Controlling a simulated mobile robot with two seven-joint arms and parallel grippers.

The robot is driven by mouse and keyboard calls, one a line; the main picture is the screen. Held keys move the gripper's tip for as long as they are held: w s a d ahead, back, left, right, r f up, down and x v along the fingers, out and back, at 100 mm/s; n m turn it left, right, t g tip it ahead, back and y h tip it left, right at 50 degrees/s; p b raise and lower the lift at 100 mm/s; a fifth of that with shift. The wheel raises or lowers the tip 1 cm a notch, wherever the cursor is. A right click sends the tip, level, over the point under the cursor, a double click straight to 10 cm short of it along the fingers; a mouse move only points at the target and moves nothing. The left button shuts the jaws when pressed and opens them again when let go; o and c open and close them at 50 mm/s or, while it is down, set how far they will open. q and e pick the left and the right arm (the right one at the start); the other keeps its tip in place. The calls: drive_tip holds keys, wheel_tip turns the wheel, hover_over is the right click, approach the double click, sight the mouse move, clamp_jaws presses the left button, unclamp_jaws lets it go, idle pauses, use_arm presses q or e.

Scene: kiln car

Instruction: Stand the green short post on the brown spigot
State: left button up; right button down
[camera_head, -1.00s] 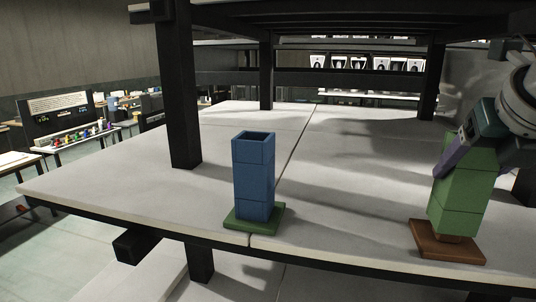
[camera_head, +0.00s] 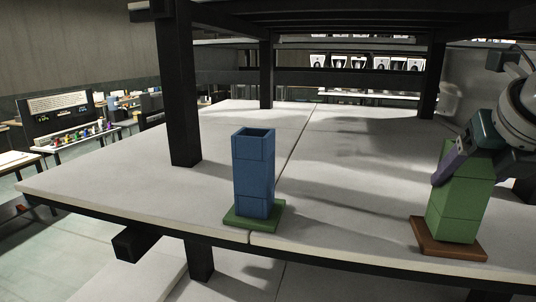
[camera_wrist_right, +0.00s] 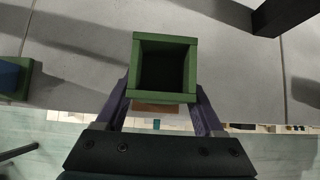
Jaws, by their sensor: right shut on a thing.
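The green short post (camera_head: 458,207) stands upright over the brown spigot's base (camera_head: 433,243) at the right of the head view. Its lower end looks down on the brown plate, and the spigot's peg is hidden inside or behind it. My right gripper (camera_head: 452,168) is shut on the upper part of the post. In the right wrist view, the post's hollow square top (camera_wrist_right: 164,40) sits between my gripper's fingers (camera_wrist_right: 163,105), with a strip of brown base below it. My left gripper is not in view.
A blue post (camera_head: 254,175) stands on a green base (camera_head: 237,222) near the front edge of the pale deck (camera_head: 330,190). Dark uprights (camera_head: 181,90) and a frame overhead bound the deck. The deck between the two posts is clear.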

drive_tip(key=shift+f, duration=0.15)
drive_tip(key=shift+c, duration=1.2)
unclamp_jaws()
drive_tip(key=shift+o, duration=1.2)
drive_tip(key=shift+f, duration=0.15)
drive_tip(key=shift+r, duration=0.2)
drive_tip(key=shift+p+v, duration=0.55)
drive_tip(key=shift+v, duration=3.4)
